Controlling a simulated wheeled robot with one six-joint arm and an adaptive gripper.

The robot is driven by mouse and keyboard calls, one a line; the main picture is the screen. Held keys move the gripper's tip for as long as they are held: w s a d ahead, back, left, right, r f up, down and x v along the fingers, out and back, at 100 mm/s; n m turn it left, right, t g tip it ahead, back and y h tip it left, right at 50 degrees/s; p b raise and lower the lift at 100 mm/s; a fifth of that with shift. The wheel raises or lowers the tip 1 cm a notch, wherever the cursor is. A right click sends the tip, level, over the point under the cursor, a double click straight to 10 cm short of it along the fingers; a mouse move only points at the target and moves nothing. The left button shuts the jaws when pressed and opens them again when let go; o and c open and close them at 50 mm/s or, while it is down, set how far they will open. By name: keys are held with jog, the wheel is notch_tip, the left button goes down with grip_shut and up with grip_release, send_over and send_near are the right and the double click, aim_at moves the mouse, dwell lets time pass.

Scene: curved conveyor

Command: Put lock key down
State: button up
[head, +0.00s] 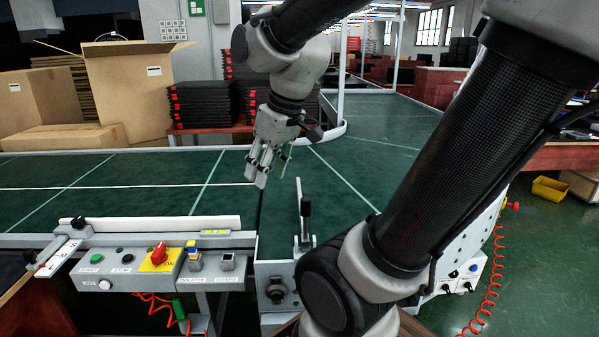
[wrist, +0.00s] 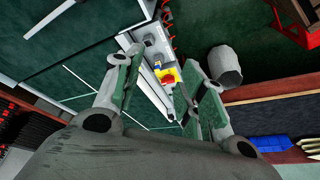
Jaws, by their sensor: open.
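My gripper (head: 265,172) is open above the green conveyor belt, behind the control panel (head: 135,281), with its fingers pointing down. In the wrist view, the two fingers of my gripper (wrist: 163,60) are spread apart and I see nothing between them. A small blue and yellow piece (head: 192,247) stands upright on the panel at the ISOLATOR label; it may be the lock key, but it is too small to tell. It also shows in the wrist view (wrist: 157,67), beyond my fingers and apart from them.
Cardboard boxes (head: 130,90) and stacked black trays (head: 208,105) are behind the belt. A yellow bin (head: 549,189) is at the right. The belt (head: 110,180) is bare on the left.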

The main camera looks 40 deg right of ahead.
jog(key=s+d+m+h, duration=0.1)
jog(key=s+d+m, duration=0.2)
jog(key=s, duration=0.4)
jog(key=shift+s+r, duration=0.2)
jog(key=shift+r, duration=0.2)
dwell(0.6)
